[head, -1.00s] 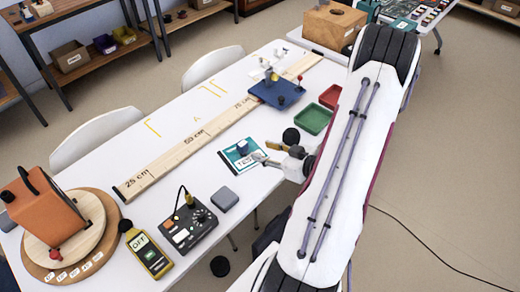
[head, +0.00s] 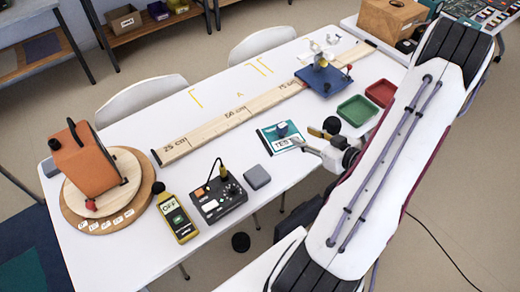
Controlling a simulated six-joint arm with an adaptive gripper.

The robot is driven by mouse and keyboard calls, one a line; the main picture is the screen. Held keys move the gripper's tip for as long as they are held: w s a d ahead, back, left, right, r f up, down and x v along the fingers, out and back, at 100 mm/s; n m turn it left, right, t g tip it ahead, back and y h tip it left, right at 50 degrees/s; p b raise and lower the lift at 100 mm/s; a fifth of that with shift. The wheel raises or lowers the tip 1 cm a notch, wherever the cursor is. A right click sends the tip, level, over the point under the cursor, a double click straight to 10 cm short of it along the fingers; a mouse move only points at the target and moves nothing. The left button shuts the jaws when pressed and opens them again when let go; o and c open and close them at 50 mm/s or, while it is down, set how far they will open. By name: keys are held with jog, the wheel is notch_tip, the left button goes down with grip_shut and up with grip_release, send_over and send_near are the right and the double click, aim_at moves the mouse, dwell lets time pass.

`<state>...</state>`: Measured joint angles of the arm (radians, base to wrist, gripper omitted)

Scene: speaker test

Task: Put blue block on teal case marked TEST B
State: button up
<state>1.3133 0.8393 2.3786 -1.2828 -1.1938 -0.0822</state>
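The teal case (head: 265,137) lies flat on the white table, with a white label on which "TES" can be read; the rest of the label is hidden. The small blue block (head: 282,128) appears to rest on the case, towards its far side. My gripper (head: 299,144) is at the right edge of the case, low over it. Its fingers look spread, with the block beyond their tips and no clear contact.
A green tray (head: 356,110) and a red tray (head: 381,93) lie behind my gripper. A blue platform (head: 325,84) stands farther back. A long wooden ruler (head: 232,117) runs behind the case. A grey box (head: 257,177) and a black control box (head: 218,199) sit in front.

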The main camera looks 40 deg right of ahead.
jog(key=w+r+n+g+h, duration=0.1)
jog(key=w+r+g+h, duration=0.25)
jog(key=w+r, duration=0.45)
jog(key=s+a+r+g+h, duration=0.1)
jog(key=s+a+r+g, duration=0.1)
jog(key=a+r, duration=0.7)
jog(key=s+a+r+g+y, duration=0.1)
jog(key=s+a+r, duration=0.3)
jog(key=s+a, duration=0.4)
jog(key=s+a+r+m+g+y, duration=0.1)
jog(key=s+a+r+y, duration=0.2)
jog(key=a, duration=1.2)
jog(key=s+r, duration=0.2)
jog(key=s, duration=0.3)
jog(key=shift+s+r, duration=0.2)
jog(key=shift+s, duration=0.1)
jog(key=shift+y, duration=0.25)
